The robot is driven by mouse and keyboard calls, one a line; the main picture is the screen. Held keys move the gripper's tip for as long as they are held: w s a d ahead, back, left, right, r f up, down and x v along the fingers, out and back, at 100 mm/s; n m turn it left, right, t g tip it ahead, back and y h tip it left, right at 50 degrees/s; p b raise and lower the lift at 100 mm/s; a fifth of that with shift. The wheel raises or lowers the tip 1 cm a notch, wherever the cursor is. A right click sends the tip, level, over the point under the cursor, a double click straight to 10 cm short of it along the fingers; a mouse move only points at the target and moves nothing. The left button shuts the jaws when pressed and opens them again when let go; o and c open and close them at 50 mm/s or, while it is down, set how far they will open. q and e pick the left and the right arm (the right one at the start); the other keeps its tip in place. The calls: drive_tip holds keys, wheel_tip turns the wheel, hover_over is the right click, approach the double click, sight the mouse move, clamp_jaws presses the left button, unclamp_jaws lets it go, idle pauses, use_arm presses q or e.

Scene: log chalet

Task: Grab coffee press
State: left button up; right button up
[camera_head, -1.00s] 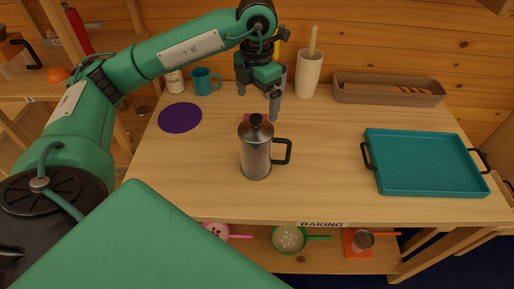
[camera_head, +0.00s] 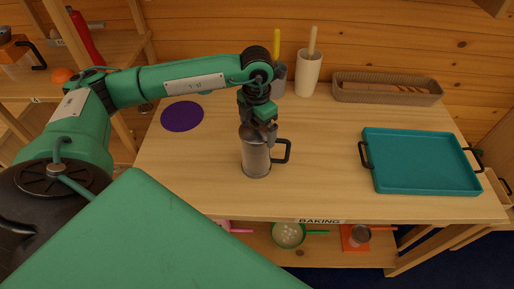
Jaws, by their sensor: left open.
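The coffee press (camera_head: 256,160) stands upright on the wooden table, a silver cylinder with a black handle on its right side. My left gripper (camera_head: 258,134) is open at the top of the press, with its fingers around or just in front of the lid. The gripper hides the black lid and knob. I cannot tell whether the fingers touch the press. My right gripper is not in view.
A teal tray (camera_head: 422,187) with black handles lies on the right of the table (camera_head: 320,150). A purple round mat (camera_head: 182,116) lies at the left. A cream holder (camera_head: 308,75) and a woven basket (camera_head: 387,94) stand along the back. The table's middle right is clear.

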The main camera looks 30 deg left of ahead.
use_arm(q)
drive_tip(key=c, duration=1.6)
drive_tip(key=shift+c, duration=0.9)
drive_tip(key=shift+r, duration=0.15)
